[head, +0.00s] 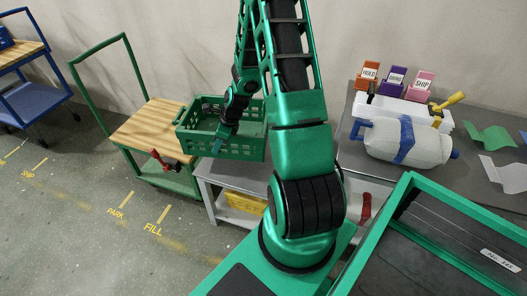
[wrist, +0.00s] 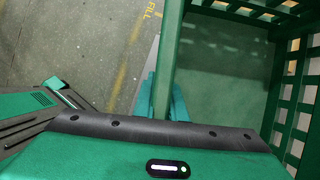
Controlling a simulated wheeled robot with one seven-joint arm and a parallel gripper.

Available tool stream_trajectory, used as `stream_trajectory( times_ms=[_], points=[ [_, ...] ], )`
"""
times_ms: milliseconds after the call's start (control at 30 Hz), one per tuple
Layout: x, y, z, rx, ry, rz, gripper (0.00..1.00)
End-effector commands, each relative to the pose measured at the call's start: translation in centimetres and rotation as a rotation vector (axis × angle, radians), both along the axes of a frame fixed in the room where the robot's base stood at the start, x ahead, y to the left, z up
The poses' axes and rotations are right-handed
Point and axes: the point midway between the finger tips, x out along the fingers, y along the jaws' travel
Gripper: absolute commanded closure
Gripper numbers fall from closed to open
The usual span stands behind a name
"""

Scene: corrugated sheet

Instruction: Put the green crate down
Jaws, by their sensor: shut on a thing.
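The green crate (head: 246,149) has slotted walls and hangs level, as far as I can tell, left of my arm in the head view. My gripper (head: 221,143) is shut on its near wall. In the wrist view the crate's floor (wrist: 225,70) looks bare, and the gripped wall runs between my blue-green fingertips (wrist: 163,95). In the head view the crate overlaps the right edge of a green cart's wooden top (head: 145,130) and the left end of a low grey table (head: 225,177). Whether it touches either is hidden.
A red clamp-like handle (head: 160,160) sits by the cart's near edge. A yellow bin (head: 243,203) is under the grey table. At right, a bench (head: 485,195) holds a wrapped roll (head: 408,140) and labelled holders (head: 394,82). The floor at left is open, with yellow markings.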

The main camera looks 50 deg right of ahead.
Motion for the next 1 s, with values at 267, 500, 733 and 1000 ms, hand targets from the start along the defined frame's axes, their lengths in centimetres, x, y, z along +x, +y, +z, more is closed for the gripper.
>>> stream_trajectory(
  times_ms=[267, 500, 733, 1000],
  points=[
    [-0.5, -1.2, 0.2, -0.002, -0.001, -0.194, 1.0],
    [-2.6, -3.4, -1.6, 0.0, 0.001, -0.211, 1.0],
    [-5.4, -6.3, -4.0, 0.0, 0.001, -0.21, 1.0],
    [-7.9, -8.9, -6.2, -0.001, 0.0, -0.205, 1.0]
  ],
)
